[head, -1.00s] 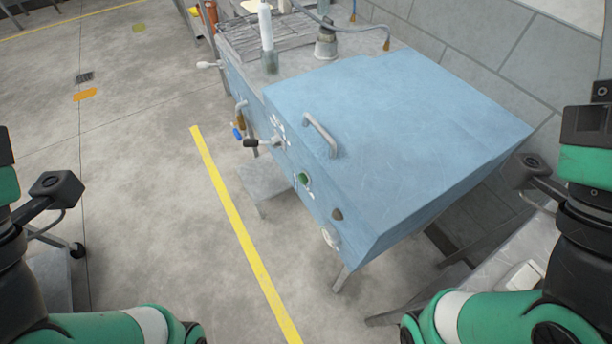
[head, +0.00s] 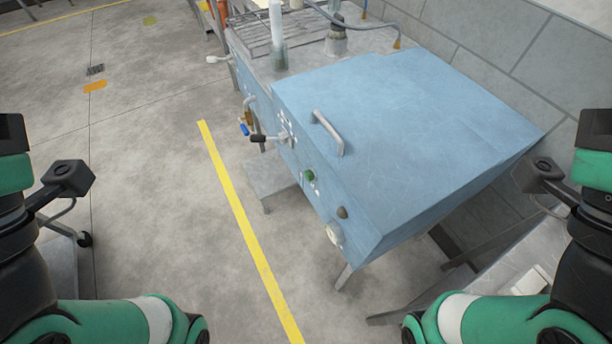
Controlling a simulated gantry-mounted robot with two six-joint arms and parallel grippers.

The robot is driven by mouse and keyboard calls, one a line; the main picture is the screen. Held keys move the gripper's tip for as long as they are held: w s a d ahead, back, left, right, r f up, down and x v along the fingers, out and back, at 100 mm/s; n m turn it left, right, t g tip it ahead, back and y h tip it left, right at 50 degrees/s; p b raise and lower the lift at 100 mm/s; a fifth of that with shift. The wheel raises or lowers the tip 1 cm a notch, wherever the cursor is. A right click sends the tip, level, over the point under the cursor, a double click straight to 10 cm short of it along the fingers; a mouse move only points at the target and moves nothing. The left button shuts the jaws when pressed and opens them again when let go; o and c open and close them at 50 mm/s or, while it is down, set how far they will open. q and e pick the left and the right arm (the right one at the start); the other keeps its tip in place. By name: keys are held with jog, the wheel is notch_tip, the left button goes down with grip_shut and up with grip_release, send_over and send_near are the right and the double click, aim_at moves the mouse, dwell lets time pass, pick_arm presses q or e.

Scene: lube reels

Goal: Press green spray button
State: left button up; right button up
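The green button (head: 309,175) sits on the narrow front panel of a blue machine (head: 410,130), below and left of the lid's grey handle (head: 328,132). A dark round knob (head: 342,212) and a white round fitting (head: 334,233) are lower on the same panel. A black-handled lever (head: 270,138) is to the button's upper left. My two arms show at the left and right edges, both well apart from the machine. I cannot make out the fingers of either gripper in this view.
The machine stands on metal legs with a low shelf (head: 271,183). A yellow floor line (head: 238,212) runs beside it, with open concrete floor to its left. A wire rack (head: 262,32) and a clear cylinder (head: 277,40) are at the back. A grey wall is behind.

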grip_shut()
dwell(1.4)
